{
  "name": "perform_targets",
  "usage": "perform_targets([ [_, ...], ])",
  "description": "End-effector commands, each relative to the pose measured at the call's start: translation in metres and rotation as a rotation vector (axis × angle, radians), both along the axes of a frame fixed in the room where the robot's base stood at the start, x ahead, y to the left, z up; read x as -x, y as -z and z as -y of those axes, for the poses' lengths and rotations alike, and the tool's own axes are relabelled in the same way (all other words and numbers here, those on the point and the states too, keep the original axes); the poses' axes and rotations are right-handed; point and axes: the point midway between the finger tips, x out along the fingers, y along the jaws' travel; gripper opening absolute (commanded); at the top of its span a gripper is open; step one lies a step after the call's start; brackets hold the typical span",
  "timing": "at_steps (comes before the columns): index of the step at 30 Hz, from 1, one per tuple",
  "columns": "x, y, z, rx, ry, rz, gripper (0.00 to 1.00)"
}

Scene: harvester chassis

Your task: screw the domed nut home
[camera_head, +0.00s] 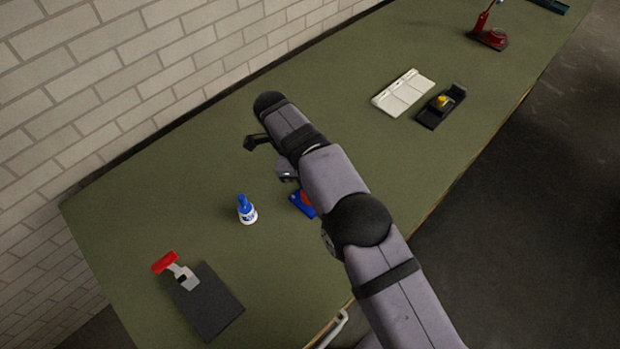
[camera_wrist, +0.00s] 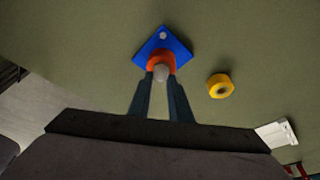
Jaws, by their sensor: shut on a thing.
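In the wrist view, my gripper (camera_wrist: 160,79) is shut on a small pale grey rounded piece, which looks like the domed nut (camera_wrist: 161,72). The nut is at the near side of an orange-red round part (camera_wrist: 161,59) on a blue plate (camera_wrist: 168,43). Whether the nut touches the orange-red part or is threaded on anything is not clear. A pale round spot shows near the plate's far corner. In the head view, the blue plate (camera_head: 302,205) shows only in part beside my arm, which hides the nut.
A yellow ring (camera_wrist: 220,86) lies right of the plate. A blue-and-white bottle (camera_head: 246,211) and a red-handled tool (camera_head: 167,263) by a dark mat (camera_head: 207,303) are left. A white tray (camera_head: 403,93), a black tray (camera_head: 430,117) and a red stand (camera_head: 490,39) are farther right.

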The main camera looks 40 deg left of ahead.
Motion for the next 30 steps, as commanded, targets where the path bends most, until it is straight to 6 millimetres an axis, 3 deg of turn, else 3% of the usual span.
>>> perform_targets([
  [16,0.0001,0.0004,0.0000,0.000,0.107,0.000,0.00],
  [17,0.0001,0.0004,0.0000,0.000,0.107,0.000,0.25],
  [18,0.0001,0.0004,0.0000,0.000,0.107,0.000,0.29],
  [30,0.0003,0.0004,0.0000,0.000,0.071,0.000,0.29],
])
